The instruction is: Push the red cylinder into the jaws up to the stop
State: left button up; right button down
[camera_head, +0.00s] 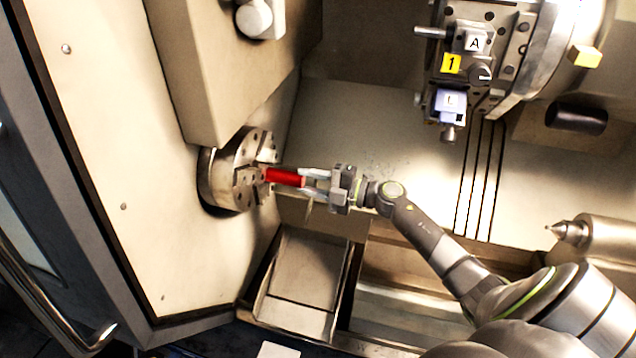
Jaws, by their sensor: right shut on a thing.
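The red cylinder (284,177) lies roughly level, with its left end at the jaws (256,172) of the round metal chuck (226,170). I cannot tell how deep it sits in the jaws, and the stop is hidden. My right gripper (308,179) is shut on the right end of the red cylinder, with its arm coming in from the lower right. My left gripper is not in view.
The tool turret (500,60) with tool holders hangs at the upper right. A pointed tailstock centre (562,230) stands at the right. A beige housing (205,75) is above the chuck. An open tray (305,270) lies below the gripper.

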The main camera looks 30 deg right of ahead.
aim_at(290, 180)
jog(key=shift+x, duration=2.1)
jog(key=shift+w+a, duration=0.2)
jog(key=shift+a, duration=0.1)
jog(key=shift+f, duration=0.25)
jog(key=c, duration=1.4)
grip_release()
jog(key=o, duration=0.5)
jog(key=shift+w+a+f, duration=0.1)
jog(key=shift+w+a, duration=0.05)
jog(key=shift+c, duration=0.2)
jog(key=shift+o, duration=0.5)
jog(key=v, duration=0.7)
